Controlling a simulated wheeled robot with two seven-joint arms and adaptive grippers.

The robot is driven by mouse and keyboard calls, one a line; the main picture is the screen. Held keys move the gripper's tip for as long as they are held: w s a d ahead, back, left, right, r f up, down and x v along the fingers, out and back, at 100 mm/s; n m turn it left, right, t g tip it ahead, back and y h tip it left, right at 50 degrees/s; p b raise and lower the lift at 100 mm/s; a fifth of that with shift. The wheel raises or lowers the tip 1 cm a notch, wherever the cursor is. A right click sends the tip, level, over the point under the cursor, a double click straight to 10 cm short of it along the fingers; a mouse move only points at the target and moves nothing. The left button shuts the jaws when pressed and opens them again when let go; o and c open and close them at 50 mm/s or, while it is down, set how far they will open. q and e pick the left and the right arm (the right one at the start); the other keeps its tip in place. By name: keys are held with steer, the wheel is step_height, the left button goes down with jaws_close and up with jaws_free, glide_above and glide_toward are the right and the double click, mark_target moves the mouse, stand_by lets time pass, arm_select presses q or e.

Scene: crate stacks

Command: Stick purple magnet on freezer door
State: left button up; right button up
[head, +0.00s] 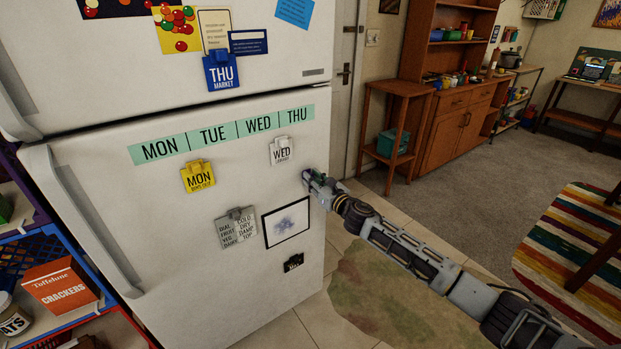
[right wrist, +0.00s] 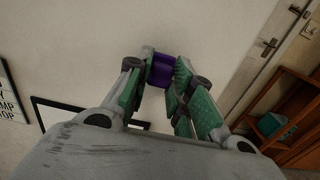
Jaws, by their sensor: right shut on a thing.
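The white fridge-freezer shows an upper door (head: 130,65) and a larger lower door (head: 150,240) in the head view; no label tells which is the freezer door. My right gripper (head: 312,180) is at the right edge of the lower door, just right of the white WED magnet (head: 281,151). In the right wrist view the gripper (right wrist: 163,75) is shut on the purple magnet (right wrist: 162,70), held between green finger pads. The door surface is close behind it; I cannot tell whether the magnet touches it. My left gripper is not in view.
The lower door carries a green weekday strip (head: 225,134), a yellow MON magnet (head: 198,176), a grey note clip (head: 236,228), a framed picture (head: 286,221) and a black magnet (head: 293,264). A blue THU magnet (head: 220,72) is on the upper door. A crate shelf stands left.

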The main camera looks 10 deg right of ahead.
steer(key=shift+c, duration=0.6)
steer(key=shift+v, duration=2.5)
